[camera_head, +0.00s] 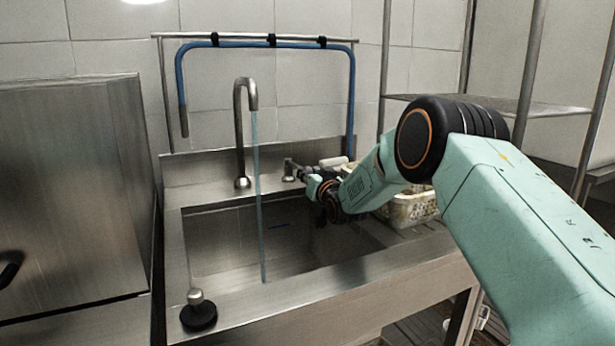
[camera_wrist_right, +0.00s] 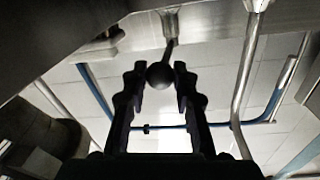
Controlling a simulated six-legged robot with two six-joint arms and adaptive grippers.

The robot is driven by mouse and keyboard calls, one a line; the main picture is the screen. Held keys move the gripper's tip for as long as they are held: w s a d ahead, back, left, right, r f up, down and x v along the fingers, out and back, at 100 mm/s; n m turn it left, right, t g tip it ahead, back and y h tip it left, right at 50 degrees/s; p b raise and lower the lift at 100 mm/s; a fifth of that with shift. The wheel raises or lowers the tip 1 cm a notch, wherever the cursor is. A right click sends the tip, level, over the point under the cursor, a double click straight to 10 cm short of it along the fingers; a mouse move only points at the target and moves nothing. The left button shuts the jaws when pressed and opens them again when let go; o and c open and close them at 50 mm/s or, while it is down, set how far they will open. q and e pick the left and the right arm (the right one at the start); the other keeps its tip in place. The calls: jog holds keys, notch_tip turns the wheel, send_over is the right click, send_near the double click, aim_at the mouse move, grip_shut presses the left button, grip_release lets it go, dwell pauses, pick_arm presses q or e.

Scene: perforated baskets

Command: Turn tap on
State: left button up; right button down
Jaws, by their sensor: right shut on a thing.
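The curved steel tap (camera_head: 240,130) stands at the back of the sink (camera_head: 225,245). A thin stream of water (camera_head: 259,200) falls from its spout into the basin. The tap handle (camera_head: 288,168) is to the right of the spout. My right gripper (camera_head: 304,174) reaches in from the right at the handle. In the right wrist view, the handle's dark ball knob (camera_wrist_right: 160,75) sits between the two fingers of my right gripper (camera_wrist_right: 158,82), which is shut on it. The head view shows this contact only small. My left gripper is not in view.
A perforated basket (camera_head: 410,208) stands on the counter right of the sink, partly behind my right arm. A blue hose (camera_head: 265,41) hangs on a rail above the tap. A steel cabinet (camera_head: 70,190) is at left. A round-knobbed black stopper (camera_head: 198,314) sits at the front-left edge.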

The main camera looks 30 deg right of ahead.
jog(key=shift+r, duration=0.25)
jog(key=c, duration=1.2)
grip_release()
jog(key=shift+o, duration=0.9)
jog(key=shift+f, duration=0.15)
jog(key=shift+s, duration=0.1)
jog(key=s+a, duration=0.1)
jog(key=s, duration=1)
jog(key=shift+s+a, duration=0.3)
jog(key=shift+s, duration=0.05)
jog(key=shift+c, duration=0.3)
